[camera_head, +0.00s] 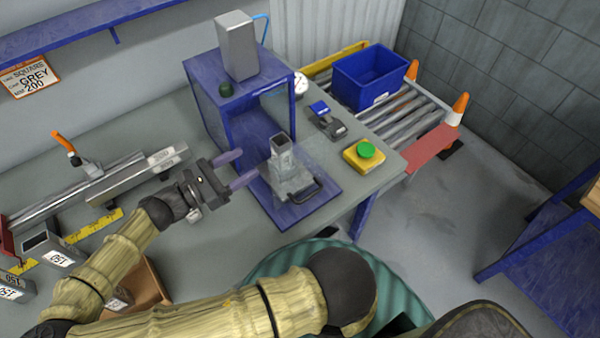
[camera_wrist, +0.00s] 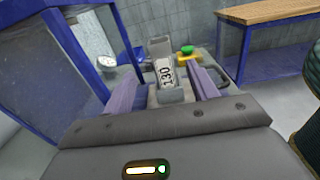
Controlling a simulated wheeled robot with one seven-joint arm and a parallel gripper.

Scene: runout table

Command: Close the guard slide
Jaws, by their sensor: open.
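A blue box-like housing (camera_head: 240,100) stands on the grey bench, open on the side facing right and front, with a blue base plate (camera_head: 318,207) reaching out from it. What looks like the guard slide, a faint clear panel (camera_head: 302,163) with a black handle (camera_head: 306,191), stands out over the plate, apart from the opening. A short grey square tube (camera_head: 282,155) sits upright in a fixture on the plate; the wrist view shows it marked 130 (camera_wrist: 165,72). My gripper (camera_head: 243,168) is open and empty, left of the tube, its fingers pointing toward it.
A grey block (camera_head: 237,45) stands on the housing. A yellow box with a green button (camera_head: 366,150) and a blue-and-black device (camera_head: 327,120) are right of the plate. A blue bin (camera_head: 374,77) is on the rollers behind.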

